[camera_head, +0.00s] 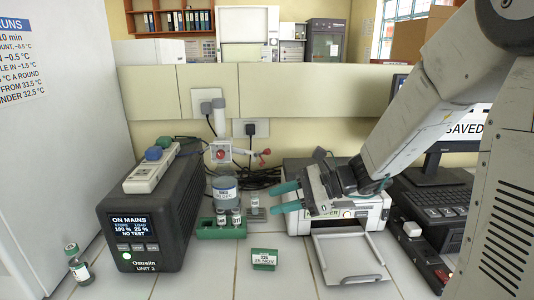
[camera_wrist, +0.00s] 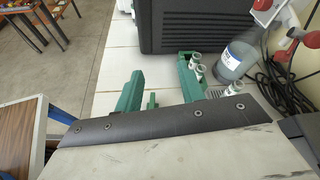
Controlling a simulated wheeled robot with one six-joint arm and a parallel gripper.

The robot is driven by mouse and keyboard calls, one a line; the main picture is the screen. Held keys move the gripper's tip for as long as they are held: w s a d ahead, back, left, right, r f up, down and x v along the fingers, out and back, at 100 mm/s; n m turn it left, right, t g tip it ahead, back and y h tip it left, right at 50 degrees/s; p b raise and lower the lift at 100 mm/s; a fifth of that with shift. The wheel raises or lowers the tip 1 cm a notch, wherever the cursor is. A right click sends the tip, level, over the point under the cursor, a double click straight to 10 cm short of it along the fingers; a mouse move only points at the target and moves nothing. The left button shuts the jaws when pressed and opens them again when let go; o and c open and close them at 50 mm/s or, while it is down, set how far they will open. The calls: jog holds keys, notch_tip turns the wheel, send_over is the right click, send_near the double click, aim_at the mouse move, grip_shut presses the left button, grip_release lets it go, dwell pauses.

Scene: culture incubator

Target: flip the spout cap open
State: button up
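I cannot make out a separate spout cap in either view. A round bottle (camera_head: 224,183) with a blue-and-white label stands behind the green vial rack (camera_head: 208,231); it also shows in the wrist view (camera_wrist: 238,66). A white post fitting (camera_head: 220,150) with red parts stands behind the bottle. My gripper (camera_head: 287,198) has green fingers pointing left, above the white device and right of the bottle. The fingers are apart, with nothing seen between them. In the wrist view, my dark wrist edge hides part of the gripper.
A dark power unit (camera_head: 140,230) stands left, with a power strip (camera_head: 152,168) on top. A small vial (camera_head: 77,264) stands at far left. A green labelled block (camera_head: 264,259) lies in front. A white device (camera_head: 300,222) with an open tray (camera_head: 347,257) is below my arm. Cables lie behind.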

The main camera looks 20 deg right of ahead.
aim_at(268, 150)
jog(key=w+d+r+m+t+h, duration=0.1)
jog(key=w+d+r+m+t, duration=0.1)
jog(key=w+d+m+t, duration=0.3)
jog(key=w+d+r+m+t+h, duration=0.1)
jog(key=w+d+r+m+t, duration=0.1)
jog(key=w+m+t, duration=0.35)
jog(key=w+a, duration=0.1)
jog(key=w, duration=0.1)
jog(key=w+a+m+g, duration=0.1)
jog(key=w+a, duration=0.1)
jog(key=w, duration=0.1)
jog(key=w+a+m, duration=0.1)
jog(key=w, duration=0.1)
jog(key=shift+w+a, duration=0.2)
jog(key=shift+a, duration=0.15)
grip_shut()
